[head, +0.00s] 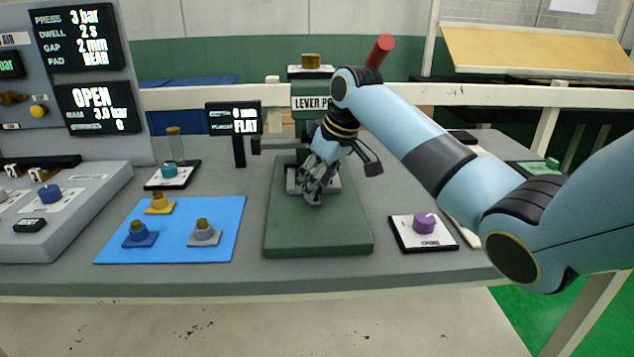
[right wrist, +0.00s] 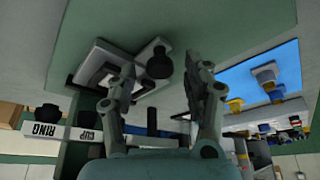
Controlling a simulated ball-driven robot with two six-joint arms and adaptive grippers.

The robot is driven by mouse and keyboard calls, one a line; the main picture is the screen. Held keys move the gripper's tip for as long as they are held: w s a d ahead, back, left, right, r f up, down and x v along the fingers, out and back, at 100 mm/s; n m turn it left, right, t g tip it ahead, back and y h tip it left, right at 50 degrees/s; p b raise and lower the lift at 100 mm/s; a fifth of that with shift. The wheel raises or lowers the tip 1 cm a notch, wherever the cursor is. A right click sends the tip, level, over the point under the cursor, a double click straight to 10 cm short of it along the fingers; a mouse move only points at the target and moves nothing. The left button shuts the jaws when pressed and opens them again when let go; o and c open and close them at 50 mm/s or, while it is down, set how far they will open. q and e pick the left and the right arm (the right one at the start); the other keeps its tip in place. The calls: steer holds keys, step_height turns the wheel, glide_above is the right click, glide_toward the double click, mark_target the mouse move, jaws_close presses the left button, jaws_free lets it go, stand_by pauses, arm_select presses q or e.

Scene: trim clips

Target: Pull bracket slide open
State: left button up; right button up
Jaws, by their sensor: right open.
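My right gripper (head: 316,194) reaches down over the green base of the lever press (head: 280,235). It is open and appears empty; in the right wrist view its fingers (right wrist: 164,76) stand apart. A pale grey slide plate (right wrist: 90,73) with a dark knob (right wrist: 159,64) shows beyond the fingers, the knob between their tips in the picture. Whether a finger touches the knob I cannot tell. In the head view the gripper mostly hides the slide, with a grey edge (head: 291,181) showing beside it. My left gripper is not in view.
A blue mat (head: 218,250) with several small knobbed pieces lies left of the press. A purple knob on a white plate (head: 424,226) is at right. A red-tipped lever (head: 381,50) rises behind my arm. A small display reading FLAT (head: 233,119) stands back left.

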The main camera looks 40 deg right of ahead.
steer(key=shift+w+f, duration=0.1)
steer(key=shift+f, duration=0.2)
jaws_close()
